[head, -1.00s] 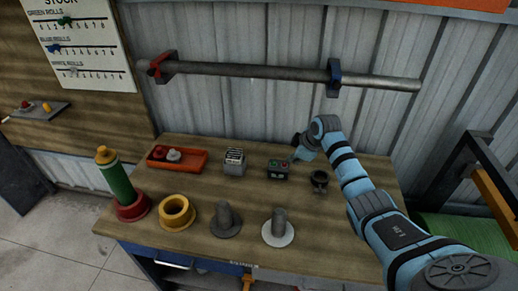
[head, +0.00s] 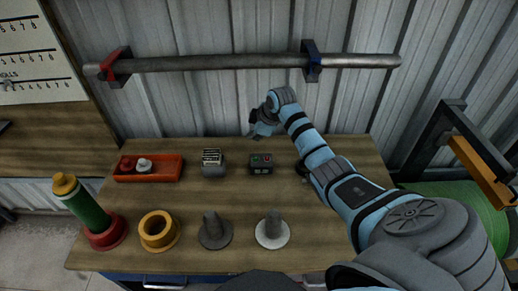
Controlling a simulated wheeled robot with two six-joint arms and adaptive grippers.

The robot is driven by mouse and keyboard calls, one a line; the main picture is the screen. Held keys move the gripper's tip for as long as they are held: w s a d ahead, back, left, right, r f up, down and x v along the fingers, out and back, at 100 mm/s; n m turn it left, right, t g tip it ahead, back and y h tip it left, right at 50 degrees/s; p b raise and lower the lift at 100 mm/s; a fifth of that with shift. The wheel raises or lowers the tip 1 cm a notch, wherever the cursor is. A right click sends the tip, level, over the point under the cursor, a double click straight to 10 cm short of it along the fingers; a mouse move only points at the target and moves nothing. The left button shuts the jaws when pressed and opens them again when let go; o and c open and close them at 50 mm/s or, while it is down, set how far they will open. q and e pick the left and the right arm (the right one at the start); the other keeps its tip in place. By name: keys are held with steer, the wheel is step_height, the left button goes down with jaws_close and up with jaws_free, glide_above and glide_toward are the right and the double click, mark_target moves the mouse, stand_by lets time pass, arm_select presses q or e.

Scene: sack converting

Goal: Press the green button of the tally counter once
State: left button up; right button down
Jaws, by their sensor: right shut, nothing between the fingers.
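The tally counter (head: 261,164) is a small dark box on the workbench, with a green button (head: 255,159) and a red button (head: 267,158) side by side on its top. My right gripper (head: 253,134) is above and just behind the counter, apart from it, with its fingers pointing down and left. It is small in the view and looks shut and empty. My left gripper is not in view.
An orange tray (head: 148,175) and a grey box with cards (head: 213,164) stand left of the counter. A pipe (head: 215,64) runs along the wall.

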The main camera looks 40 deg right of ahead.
steer(key=b+x, duration=0.2)
steer(key=x, duration=0.2)
steer(key=b, duration=0.4)
glide_above(253, 159)
steer(key=shift+g, duration=0.3)
steer(key=f, duration=0.3)
steer(key=w+f, duration=0.1)
steer(key=f, duration=0.1)
steer(key=shift+d, duration=0.15)
steer(key=shift+s+f, duration=0.3)
steer(key=shift+s+a+f+b, duration=0.2)
steer(key=shift+s+a+b, duration=0.1)
steer(key=shift+b, duration=0.15)
steer(key=shift+w+f, duration=0.25)
steer(key=shift+w, duration=0.05)
steer(key=shift+d, duration=0.15)
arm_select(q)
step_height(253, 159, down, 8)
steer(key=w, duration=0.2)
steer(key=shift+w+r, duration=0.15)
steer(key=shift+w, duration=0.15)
arm_select(e)
steer(key=shift+s, duration=0.15)
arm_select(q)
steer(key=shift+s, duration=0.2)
